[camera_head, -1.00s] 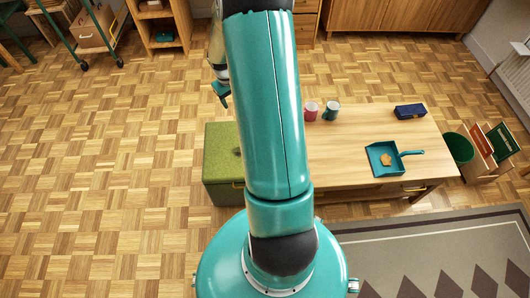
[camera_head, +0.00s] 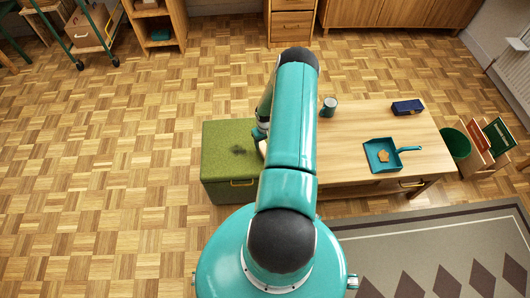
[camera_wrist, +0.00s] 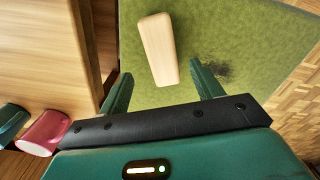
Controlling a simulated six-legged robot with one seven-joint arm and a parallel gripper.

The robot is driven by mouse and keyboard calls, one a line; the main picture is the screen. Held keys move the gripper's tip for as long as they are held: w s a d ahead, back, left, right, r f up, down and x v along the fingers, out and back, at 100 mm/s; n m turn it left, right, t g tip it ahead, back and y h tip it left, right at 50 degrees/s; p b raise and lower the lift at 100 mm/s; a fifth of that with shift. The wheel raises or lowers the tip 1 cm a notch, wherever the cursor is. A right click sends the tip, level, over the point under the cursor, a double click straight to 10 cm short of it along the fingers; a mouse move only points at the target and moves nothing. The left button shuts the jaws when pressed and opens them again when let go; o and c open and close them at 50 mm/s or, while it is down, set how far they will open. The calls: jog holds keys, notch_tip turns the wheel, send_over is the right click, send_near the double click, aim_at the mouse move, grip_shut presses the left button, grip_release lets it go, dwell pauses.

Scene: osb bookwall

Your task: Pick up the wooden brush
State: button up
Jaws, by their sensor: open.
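The wooden brush (camera_wrist: 158,48) shows in the wrist view as a pale, long wooden block lying on the green top of a box (camera_wrist: 260,60). Its bristles are not visible. My gripper (camera_wrist: 161,72) is open and empty, its two green fingers spread on either side of the brush's near end in the picture. I cannot tell the height left between fingertips and brush. In the head view my gripper (camera_head: 261,136) is over the right part of the green box (camera_head: 220,165); my arm hides the brush there.
A dark smudge (camera_wrist: 215,70) lies on the box top beside the right finger. A wooden table (camera_head: 345,145) stands right of the box, bearing a teal dustpan (camera_head: 381,157), a blue box (camera_head: 408,107) and a dark cup (camera_head: 328,107). A pink cup (camera_wrist: 43,132) shows in the wrist view. Floor at left is clear.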

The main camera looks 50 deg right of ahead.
aim_at(265, 149)
notch_tip(265, 149, down, 3)
jog(key=shift+r, duration=0.2)
jog(key=shift+a+f, duration=0.2)
jog(key=shift+f, duration=2.6)
jog(key=c, duration=1.2)
jog(key=shift+r, duration=0.1)
